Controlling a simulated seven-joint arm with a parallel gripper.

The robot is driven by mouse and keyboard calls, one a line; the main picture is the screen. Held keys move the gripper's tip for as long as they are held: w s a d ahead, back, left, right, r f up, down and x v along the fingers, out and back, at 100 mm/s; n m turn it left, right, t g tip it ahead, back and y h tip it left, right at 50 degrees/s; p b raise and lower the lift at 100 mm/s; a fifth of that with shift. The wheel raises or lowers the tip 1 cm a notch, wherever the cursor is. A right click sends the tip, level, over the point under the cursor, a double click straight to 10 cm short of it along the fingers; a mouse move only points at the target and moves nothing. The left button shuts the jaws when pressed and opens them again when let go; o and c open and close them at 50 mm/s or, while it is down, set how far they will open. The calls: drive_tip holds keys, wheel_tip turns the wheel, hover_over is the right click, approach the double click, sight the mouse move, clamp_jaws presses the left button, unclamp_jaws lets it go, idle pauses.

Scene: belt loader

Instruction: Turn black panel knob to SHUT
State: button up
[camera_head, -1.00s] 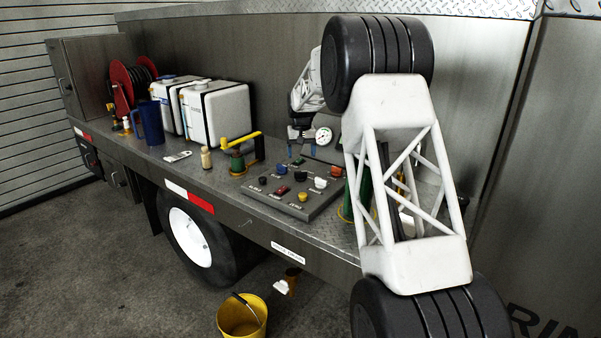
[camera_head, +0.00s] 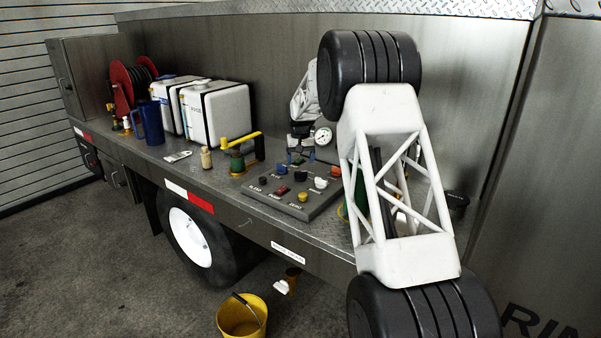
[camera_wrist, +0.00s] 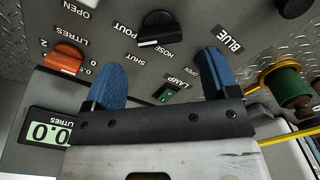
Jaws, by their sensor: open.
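The control panel (camera_head: 325,200) lies on the truck's deck and carries several coloured knobs. In the wrist view a black knob (camera_wrist: 160,27) sits beyond and between my fingertips, with SHUT, HOSE and a partly covered POUT lettering near it. Another black knob (camera_wrist: 293,7) is cut off at the top right, and a black knob (camera_head: 262,180) shows at the panel's left in the head view. My gripper (camera_wrist: 165,80) is open, its two blue fingers apart with nothing between them. It hangs above the panel's back edge, apart from the knob.
An orange knob (camera_wrist: 65,57), a green lamp switch (camera_wrist: 167,94) and a litres display (camera_wrist: 48,126) are near my fingers. A green valve with a yellow handle (camera_head: 238,150) stands left of the panel. A gauge (camera_head: 323,137) is behind it. White tanks (camera_head: 215,115) stand farther left.

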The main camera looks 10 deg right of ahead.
sight(301, 175)
drive_tip(key=shift+f, duration=2.7)
drive_tip(key=c, duration=0.9)
